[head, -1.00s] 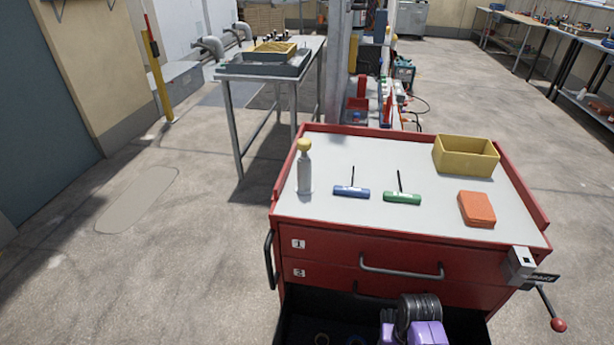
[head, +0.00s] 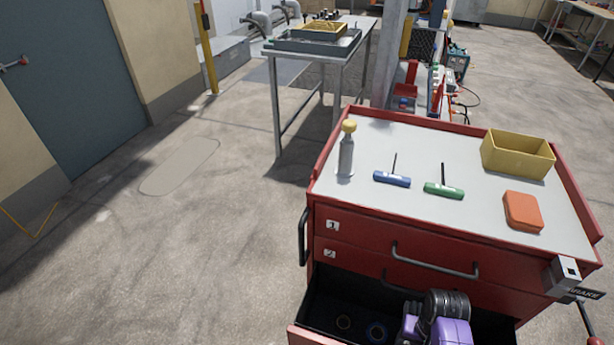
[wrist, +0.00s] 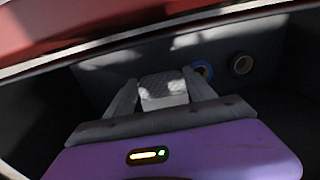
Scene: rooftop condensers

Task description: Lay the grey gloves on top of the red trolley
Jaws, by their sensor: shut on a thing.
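The red trolley (head: 327,218) stands ahead of me in the head view, with a pale grey top (head: 460,218). An open lower drawer (head: 313,334) sticks out at its front. My purple-and-dark arm reaches down into this drawer, and its fingertips are hidden in the head view. In the wrist view my gripper (wrist: 163,90) is inside the dark drawer, its two fingers on either side of a light grey, textured bundle, the grey gloves (wrist: 164,90). The gripper is shut on them. The gloves are not visible in the head view.
The trolley top holds a yellow-capped bottle (head: 347,152), blue (head: 392,179) and green (head: 443,191) T-handled tools, an orange block (head: 522,211) and a yellow bin (head: 517,155). Its front middle is clear. Blue (head: 377,332) and tan (head: 343,321) rings lie in the drawer.

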